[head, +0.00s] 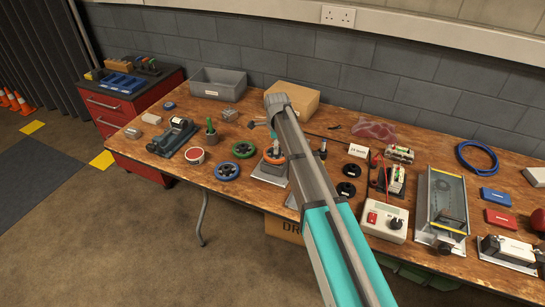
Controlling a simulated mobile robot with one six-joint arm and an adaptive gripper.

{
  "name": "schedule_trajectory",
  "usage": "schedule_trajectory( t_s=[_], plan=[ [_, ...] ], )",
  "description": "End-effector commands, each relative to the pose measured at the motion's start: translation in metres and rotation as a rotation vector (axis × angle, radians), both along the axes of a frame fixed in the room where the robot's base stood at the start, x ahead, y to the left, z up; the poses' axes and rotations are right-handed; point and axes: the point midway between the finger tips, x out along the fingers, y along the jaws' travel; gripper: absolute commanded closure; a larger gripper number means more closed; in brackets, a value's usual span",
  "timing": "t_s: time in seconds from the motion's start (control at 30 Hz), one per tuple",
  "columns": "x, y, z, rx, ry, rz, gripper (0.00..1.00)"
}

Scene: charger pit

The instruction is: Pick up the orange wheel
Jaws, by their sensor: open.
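The orange wheel (273,156) is on a grey plate on the wooden bench, near the middle of the head view. My arm crosses in front of its right side, so only part of it shows. My gripper (257,123) is mostly hidden behind the end of my arm. Only a small grey part shows to the left, above and behind the orange wheel in the picture. It is open. I cannot see anything held in it, and its exact height over the bench is not clear.
A green wheel (243,149) and a blue wheel (227,172) lie left of the orange one. A cardboard box (300,98) is behind. Black rings (347,189) and a control box (384,220) are to the right.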

Motion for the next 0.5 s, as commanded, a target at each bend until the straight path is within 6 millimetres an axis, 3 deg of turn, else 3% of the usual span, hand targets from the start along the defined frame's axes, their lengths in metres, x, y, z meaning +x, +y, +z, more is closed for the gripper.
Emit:
schedule_trajectory(
  t_s=[0.2,0.5],
  plan=[
    [0.001,0.000,-0.018,0.000,-0.003,0.000,0.42],
    [0.001,0.000,-0.022,0.000,-0.003,0.000,0.42]
  ],
)
